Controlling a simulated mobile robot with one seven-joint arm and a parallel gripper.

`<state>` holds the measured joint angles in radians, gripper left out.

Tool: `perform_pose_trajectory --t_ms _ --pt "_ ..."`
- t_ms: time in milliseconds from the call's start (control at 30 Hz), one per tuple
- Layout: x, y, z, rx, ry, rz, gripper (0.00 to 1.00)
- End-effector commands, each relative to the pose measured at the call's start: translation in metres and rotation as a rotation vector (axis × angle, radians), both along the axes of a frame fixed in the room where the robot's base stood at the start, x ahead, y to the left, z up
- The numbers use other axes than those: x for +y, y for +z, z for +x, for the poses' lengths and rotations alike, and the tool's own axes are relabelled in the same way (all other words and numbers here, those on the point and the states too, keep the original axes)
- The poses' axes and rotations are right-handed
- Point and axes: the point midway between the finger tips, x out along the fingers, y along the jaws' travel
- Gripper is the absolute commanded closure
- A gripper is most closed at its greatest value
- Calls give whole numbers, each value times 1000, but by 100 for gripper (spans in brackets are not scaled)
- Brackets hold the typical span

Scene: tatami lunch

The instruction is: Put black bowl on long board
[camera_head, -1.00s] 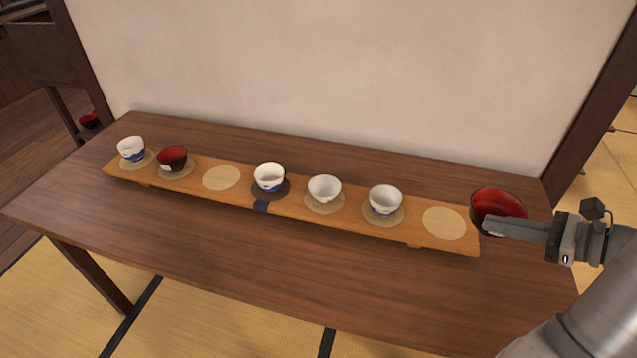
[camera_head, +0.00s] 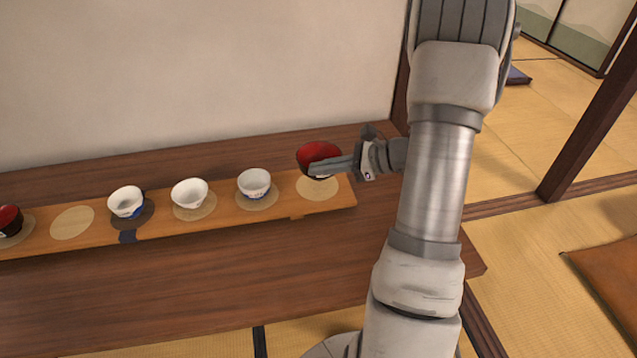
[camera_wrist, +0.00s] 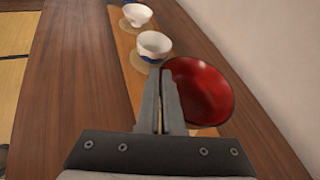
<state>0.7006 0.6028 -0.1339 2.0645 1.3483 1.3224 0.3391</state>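The black bowl (camera_head: 320,153), with a red inside, is over the far right end of the long board (camera_head: 230,209), at the pale round spot (camera_head: 318,188) there. My gripper (camera_head: 322,168) comes from the right, its fingers shut on the bowl's rim. In the wrist view the fingers (camera_wrist: 159,100) are close together at the left side of the bowl (camera_wrist: 205,90). The bowl's underside is partly hidden by the fingers, and I cannot tell whether it touches the board.
Several white cups stand on the board; the nearest (camera_head: 254,183) is just left of the bowl. Another red-lined bowl (camera_head: 9,221) is at the far left. One pale spot (camera_head: 72,222) is empty. A wall (camera_head: 200,80) rises behind the table (camera_head: 200,285).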

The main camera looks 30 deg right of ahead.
Motion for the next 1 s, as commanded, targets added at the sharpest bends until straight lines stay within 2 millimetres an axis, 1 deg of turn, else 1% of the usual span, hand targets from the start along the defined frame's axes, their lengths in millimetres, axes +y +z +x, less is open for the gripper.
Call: perform_pose_trajectory --t_ms 67,167,400,467,667,800,833,900,967,1000 --pt "2 -3 5 -1 0 -1 100" --pt "2 -9 7 0 -1 0 100" --pt "2 -42 6 1 -1 1 100" --pt "2 -45 6 0 -1 0 100" --pt "2 -44 6 -1 -1 -1 100" --pt "2 -48 6 0 -1 0 100" --pt "2 -47 6 0 -1 0 91" --pt "2 -46 6 0 -1 -1 79" --pt "2 -46 6 0 -1 -1 68" --pt "2 -46 6 0 -1 -1 67"
